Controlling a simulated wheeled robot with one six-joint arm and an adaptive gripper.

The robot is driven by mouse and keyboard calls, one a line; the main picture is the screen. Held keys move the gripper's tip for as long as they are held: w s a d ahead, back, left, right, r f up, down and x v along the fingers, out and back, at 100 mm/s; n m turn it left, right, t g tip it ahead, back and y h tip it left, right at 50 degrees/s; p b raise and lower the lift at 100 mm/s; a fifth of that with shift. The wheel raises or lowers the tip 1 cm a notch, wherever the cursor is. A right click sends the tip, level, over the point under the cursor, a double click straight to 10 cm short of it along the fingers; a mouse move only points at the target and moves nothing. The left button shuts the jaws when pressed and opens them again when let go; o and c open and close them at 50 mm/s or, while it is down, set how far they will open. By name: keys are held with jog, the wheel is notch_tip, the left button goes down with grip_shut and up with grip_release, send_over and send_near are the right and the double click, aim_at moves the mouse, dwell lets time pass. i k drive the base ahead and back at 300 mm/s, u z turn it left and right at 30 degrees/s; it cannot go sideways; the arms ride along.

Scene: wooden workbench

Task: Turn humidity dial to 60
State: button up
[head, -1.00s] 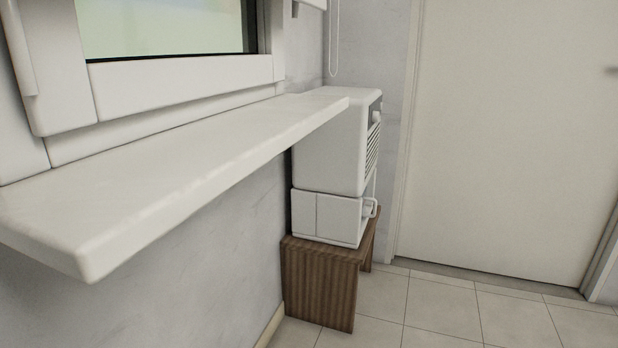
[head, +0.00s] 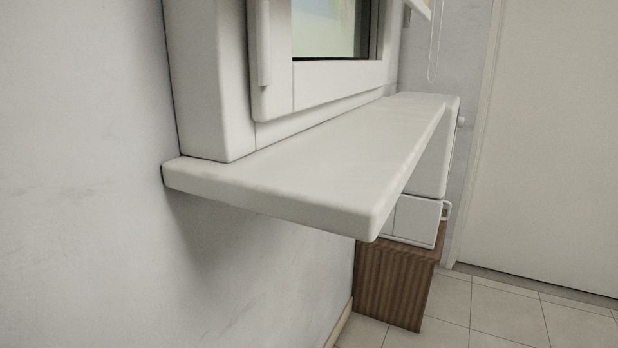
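A white appliance (head: 415,215), which looks like a dehumidifier, stands on a small wooden stand in the head view, right of the middle. The window sill hides much of it. A small knob (head: 461,122) sticks out from its right side, seen edge-on. I cannot read any marks or a setting on it. My gripper is not in view.
A thick white window sill (head: 300,185) juts from the wall across the middle, close to me. The brown wooden stand (head: 398,285) is beyond it. A white door (head: 555,140) is at the right. Tiled floor (head: 490,320) is clear at the lower right.

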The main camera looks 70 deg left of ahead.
aim_at(461, 120)
jog(key=z, duration=0.15)
jog(key=i, duration=1.45)
jog(key=u, duration=2)
jog(key=i, duration=0.45)
jog(key=z, duration=0.2)
